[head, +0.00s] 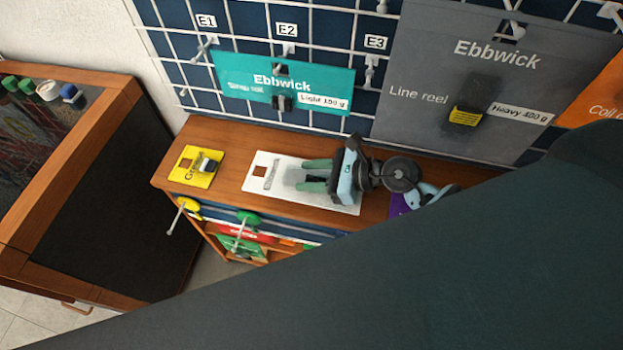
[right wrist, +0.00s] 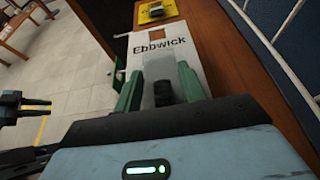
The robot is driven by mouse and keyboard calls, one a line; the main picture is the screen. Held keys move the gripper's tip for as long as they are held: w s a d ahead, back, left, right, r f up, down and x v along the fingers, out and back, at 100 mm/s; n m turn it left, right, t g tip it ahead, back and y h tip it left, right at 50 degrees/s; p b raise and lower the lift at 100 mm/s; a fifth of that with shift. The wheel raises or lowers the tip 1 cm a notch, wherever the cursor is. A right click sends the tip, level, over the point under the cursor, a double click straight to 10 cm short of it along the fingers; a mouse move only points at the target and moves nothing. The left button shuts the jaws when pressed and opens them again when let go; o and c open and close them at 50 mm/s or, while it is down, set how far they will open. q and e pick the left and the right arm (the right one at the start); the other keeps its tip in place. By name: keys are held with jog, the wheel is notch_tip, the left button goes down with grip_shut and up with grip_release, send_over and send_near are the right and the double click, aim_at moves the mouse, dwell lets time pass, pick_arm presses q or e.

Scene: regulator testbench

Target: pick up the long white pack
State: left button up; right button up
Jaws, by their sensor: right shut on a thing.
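The long white pack (head: 257,173) lies flat on the wooden shelf top. It is a white card printed "Ebbwick" with a see-through blister. My right gripper (head: 302,175) reaches it from the right. Its two green fingers are shut on the pack. In the right wrist view the card (right wrist: 180,42) stretches away ahead of the right gripper (right wrist: 160,88), whose fingers stand on either side of the blister. No clear gap shows between the pack and the shelf.
A yellow pack (head: 197,166) lies left of the white one; a purple item (head: 399,205) is partly hidden at right. A teal Ebbwick pack (head: 240,75) and a grey Line reel pack (head: 420,60) hang on the grid behind. Hooks (head: 185,204) jut from the shelf front.

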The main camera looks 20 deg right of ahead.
jog(key=s+a, duration=0.2)
jog(key=s, duration=0.5)
jog(key=s+a+r, duration=0.1)
jog(key=s+a, duration=0.1)
jog(key=s, duration=0.6)
jog(key=shift+a, duration=0.3)
jog(key=shift+w, duration=0.1)
